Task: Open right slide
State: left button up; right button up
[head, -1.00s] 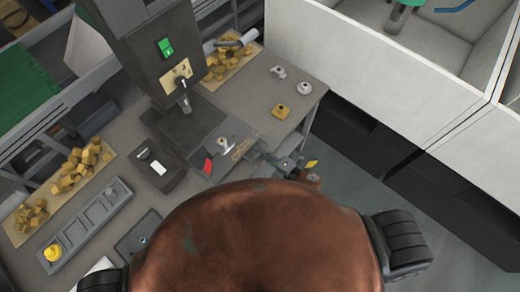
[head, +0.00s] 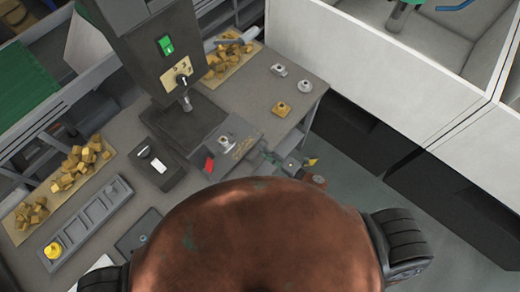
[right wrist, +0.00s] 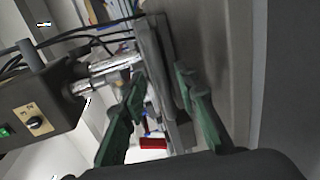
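The slide plate (head: 243,128) is a dark flat plate at the front of the press, with a metal fitting (head: 228,140) and a red tab (head: 209,163) on it. My right gripper (head: 270,158) is just off its right front edge, partly hidden by my body. In the right wrist view the two green fingers (right wrist: 159,76) are apart, with the edge of a grey slab (right wrist: 152,50) seen between them. I cannot tell whether they touch it. The red tab (right wrist: 153,143) shows beyond them. My left gripper is not in view.
The press column (head: 150,50) with a green switch stands behind the plate. A dark control box (head: 160,163) is left of it. Small parts, one yellow (head: 281,109), sit on the bench at right. A white partition (head: 380,80) stands beyond a floor gap.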

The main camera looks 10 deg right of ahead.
jog(key=v, duration=0.9)
jog(key=shift+s+d, duration=0.2)
jog(key=shift+s, duration=0.05)
jog(key=s+d+f+m+g+h+b, duration=0.1)
jog(key=s+d+f+m+h+b, duration=0.25)
jog(key=f, duration=0.75)
jog(key=d+f+m+g+h, duration=0.1)
jog(key=d+f+m+h, duration=0.1)
jog(key=d+f+m, duration=0.65)
jog(key=s+d+f+m+g+h+b, duration=0.1)
jog(key=d+f+h, duration=0.15)
jog(key=f, duration=1.05)
jog(key=s+d+f+m+g+h+b, duration=0.1)
jog(key=s+d+f+m+g, duration=0.15)
jog(key=s+f, duration=0.4)
jog(key=s+d+f+m+g+h+b, duration=0.1)
jog(key=s+d+f+m, duration=0.15)
jog(key=s+f, duration=0.35)
jog(key=s+a+f+m+g+b, duration=0.1)
jog(key=s+f+m+g, duration=0.1)
jog(key=s+f, duration=0.3)
jog(key=s+a+f+m+g+b, duration=0.1)
jog(key=s+f+m, duration=0.3)
jog(key=s, duration=0.7)
notch_tip(320, 180, down, 2)
jog(key=shift+s+a+f+g, duration=0.15)
jog(key=shift+s+a+g, duration=0.25)
jog(key=shift+g, duration=0.45)
